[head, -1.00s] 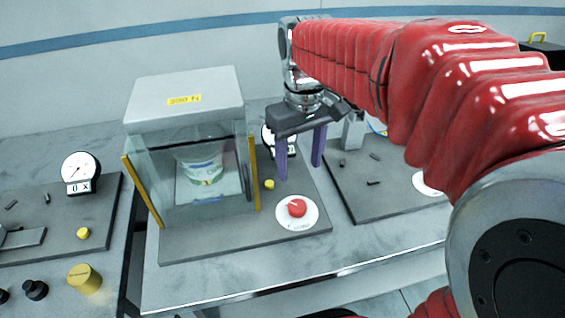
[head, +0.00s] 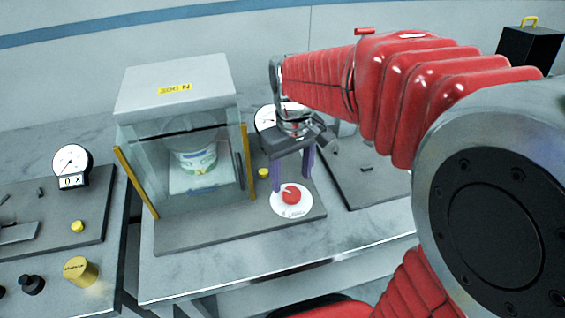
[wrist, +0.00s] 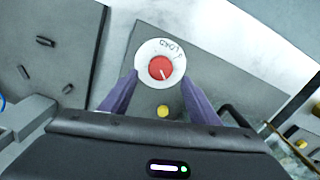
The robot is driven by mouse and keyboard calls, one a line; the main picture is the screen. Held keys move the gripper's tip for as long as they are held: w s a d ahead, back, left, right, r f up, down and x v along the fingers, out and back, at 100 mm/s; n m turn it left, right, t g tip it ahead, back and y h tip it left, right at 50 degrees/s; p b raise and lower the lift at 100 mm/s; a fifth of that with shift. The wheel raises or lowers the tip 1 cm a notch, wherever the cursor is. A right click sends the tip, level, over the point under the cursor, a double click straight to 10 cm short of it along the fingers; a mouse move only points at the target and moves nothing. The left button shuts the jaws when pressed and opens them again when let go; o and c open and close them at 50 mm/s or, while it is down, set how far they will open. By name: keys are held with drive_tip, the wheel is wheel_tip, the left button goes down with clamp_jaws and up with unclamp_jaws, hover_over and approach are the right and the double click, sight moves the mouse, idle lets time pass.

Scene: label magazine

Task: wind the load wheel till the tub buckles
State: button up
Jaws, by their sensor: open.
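The load wheel is a red knob (head: 291,195) on a white round dial (head: 292,210), at the front right of the grey base plate. It also shows in the wrist view (wrist: 161,68), ahead of my fingers, with lettering on the dial rim. My gripper (head: 292,178) is open and empty, its two purple fingers pointing down just above and behind the knob. I cannot tell from these views whether they touch it. The tub (head: 195,158), white with a green label, stands upright inside a clear-walled press box (head: 177,85) with a yellow label on top.
A yellow button (head: 263,173) sits on the plate behind the wheel. A gauge (head: 265,118) is partly hidden behind my gripper. Another plate lies to the right. At left are a dial gauge (head: 72,166), a yellow cylinder (head: 81,271) and black knobs (head: 32,285).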

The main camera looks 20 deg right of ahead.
sight(292, 191)
drive_tip(key=shift+f, duration=2.75)
drive_tip(key=c, duration=1)
drive_tip(key=shift+d, duration=0.1)
drive_tip(key=shift+c, duration=0.2)
